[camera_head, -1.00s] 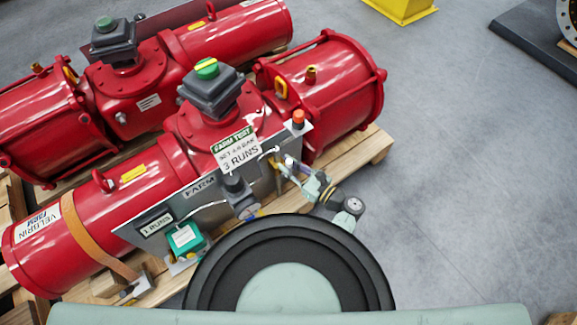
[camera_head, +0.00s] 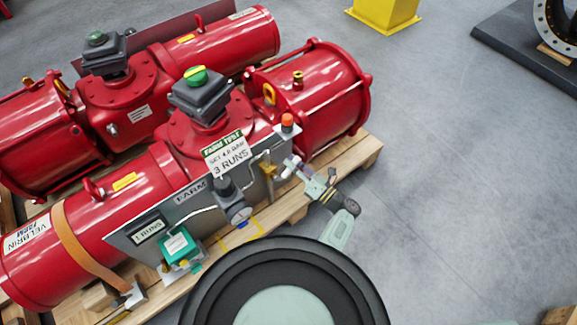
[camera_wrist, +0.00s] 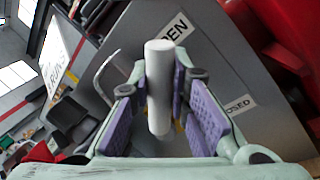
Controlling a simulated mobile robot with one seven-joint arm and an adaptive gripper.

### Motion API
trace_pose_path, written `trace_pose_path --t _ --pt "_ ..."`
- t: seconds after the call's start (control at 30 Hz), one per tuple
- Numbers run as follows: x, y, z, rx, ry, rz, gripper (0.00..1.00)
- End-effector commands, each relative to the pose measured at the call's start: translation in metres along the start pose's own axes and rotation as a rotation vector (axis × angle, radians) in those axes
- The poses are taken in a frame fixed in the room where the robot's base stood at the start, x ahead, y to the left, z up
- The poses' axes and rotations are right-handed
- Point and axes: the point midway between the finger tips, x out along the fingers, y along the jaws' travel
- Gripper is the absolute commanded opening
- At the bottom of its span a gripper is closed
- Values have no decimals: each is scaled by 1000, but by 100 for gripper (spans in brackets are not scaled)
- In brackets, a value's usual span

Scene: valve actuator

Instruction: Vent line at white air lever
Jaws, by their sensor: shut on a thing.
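The white air lever (camera_wrist: 160,95) stands between the purple pads of my gripper (camera_wrist: 165,85) in the wrist view, and the pads are shut on it. The lever shows as a thick white rod against a grey plate (camera_wrist: 210,50). One label by its upper end reads "…EN"; another at the right reads "…OSED". In the head view, my gripper (camera_head: 306,175) is at the right end of the grey panel (camera_head: 150,218), just below the orange-topped button (camera_head: 287,122). The lever (camera_head: 290,166) is small and partly hidden there.
Red actuators (camera_head: 310,90) lie on wooden pallets (camera_head: 365,155). A yellow stand (camera_head: 385,15) is at the back. Grey floor (camera_head: 460,190) at the right is clear.

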Motion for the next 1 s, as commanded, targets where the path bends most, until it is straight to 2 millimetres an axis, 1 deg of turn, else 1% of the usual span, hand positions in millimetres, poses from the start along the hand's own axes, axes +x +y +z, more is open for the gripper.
trace_pose_path --t 0.03,0.2,0.6,0.8,1.0 --pt "-1 -5 -1 44 -13 0 0" --pt "-5 -18 -3 201 -56 1 0" --pt "-11 -42 -13 534 -144 4 0" --pt "-13 -50 -19 649 -174 4 0" --pt "-14 -53 -22 716 -192 5 0"
